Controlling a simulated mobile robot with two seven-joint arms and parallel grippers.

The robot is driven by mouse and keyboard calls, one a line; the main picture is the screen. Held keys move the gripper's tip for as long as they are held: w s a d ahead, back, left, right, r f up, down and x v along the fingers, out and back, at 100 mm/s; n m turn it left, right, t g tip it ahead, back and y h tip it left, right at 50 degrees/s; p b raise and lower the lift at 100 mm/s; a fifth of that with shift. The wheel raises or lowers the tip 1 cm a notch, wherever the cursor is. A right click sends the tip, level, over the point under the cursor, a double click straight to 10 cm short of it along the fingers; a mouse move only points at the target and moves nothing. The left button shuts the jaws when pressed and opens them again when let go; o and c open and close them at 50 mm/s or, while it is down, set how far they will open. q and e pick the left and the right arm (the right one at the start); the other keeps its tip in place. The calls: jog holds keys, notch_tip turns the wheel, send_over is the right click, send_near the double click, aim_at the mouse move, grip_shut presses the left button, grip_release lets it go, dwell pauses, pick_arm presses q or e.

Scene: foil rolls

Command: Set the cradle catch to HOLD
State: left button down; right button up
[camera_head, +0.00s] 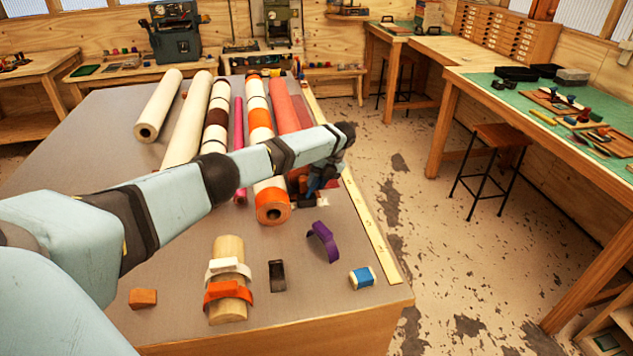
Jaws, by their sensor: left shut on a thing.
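My left arm reaches across the table from the left. My left gripper (312,198) is low over the table, just right of the orange-ended roll (272,208). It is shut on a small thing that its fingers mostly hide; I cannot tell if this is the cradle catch. A red roll (284,106) runs back beyond my arm, and a dark red part shows beside the gripper. No HOLD marking can be read, and the catch's setting cannot be told. My right gripper is not in view.
Several rolls, including a cream one (158,108), lie at the back left. In front are a wooden cylinder (229,252) with white and orange clips, a black piece (277,276), a purple clip (323,242), a blue-and-white piece (362,277) and an orange block (143,298).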

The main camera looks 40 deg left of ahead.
pick_arm(q)
jog(key=c, duration=1)
grip_release()
jog(key=shift+c, duration=0.2)
jog(key=b+v, duration=0.2)
jog(key=v, duration=1.1)
jog(key=shift+w+r, duration=0.15)
jog(key=shift+r, duration=0.2)
jog(key=shift+d+f, duration=0.1)
